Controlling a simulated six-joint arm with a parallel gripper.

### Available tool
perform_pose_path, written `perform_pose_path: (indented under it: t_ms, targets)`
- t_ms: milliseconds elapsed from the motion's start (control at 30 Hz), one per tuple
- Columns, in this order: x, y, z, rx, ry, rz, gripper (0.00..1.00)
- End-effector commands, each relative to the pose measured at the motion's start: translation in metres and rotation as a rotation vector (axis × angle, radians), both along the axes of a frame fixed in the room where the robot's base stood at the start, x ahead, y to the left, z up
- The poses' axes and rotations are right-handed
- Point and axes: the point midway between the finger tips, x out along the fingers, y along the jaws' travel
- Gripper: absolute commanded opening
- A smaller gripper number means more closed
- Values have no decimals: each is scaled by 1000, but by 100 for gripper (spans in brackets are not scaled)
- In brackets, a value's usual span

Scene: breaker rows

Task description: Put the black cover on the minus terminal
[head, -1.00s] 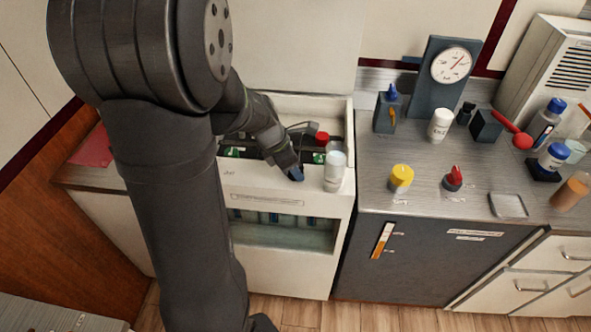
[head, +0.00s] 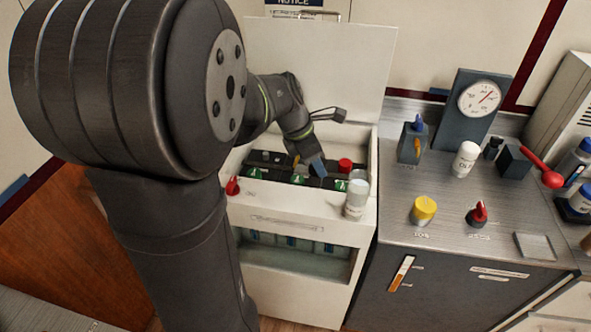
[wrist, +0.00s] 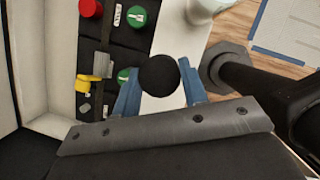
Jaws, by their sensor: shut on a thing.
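My gripper (head: 314,168) is above the front part of the dark battery row (head: 315,182) in the open white cabinet. In the wrist view its blue fingers are shut on a round black cover (wrist: 158,75), which is held clear of the battery. The head view does not clearly show the cover. A red cap (head: 345,165) sits at the right end of the battery and also shows in the wrist view (wrist: 90,8). A small grey post (head: 266,156) stands near the left end, possibly the minus terminal; I cannot read its mark.
Green round caps (head: 299,178) line the battery's front. The raised lid (head: 330,70) is behind.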

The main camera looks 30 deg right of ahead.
Motion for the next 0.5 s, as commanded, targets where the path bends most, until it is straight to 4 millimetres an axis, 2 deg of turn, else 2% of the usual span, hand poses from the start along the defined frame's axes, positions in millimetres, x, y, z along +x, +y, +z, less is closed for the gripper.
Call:
perform_pose_path:
  t_ms: [167, 500]
  targets:
    - [46, -11, -2, 3, 3, 8, 18]
    - [166, -21, -23, 3, 2, 23, 18]
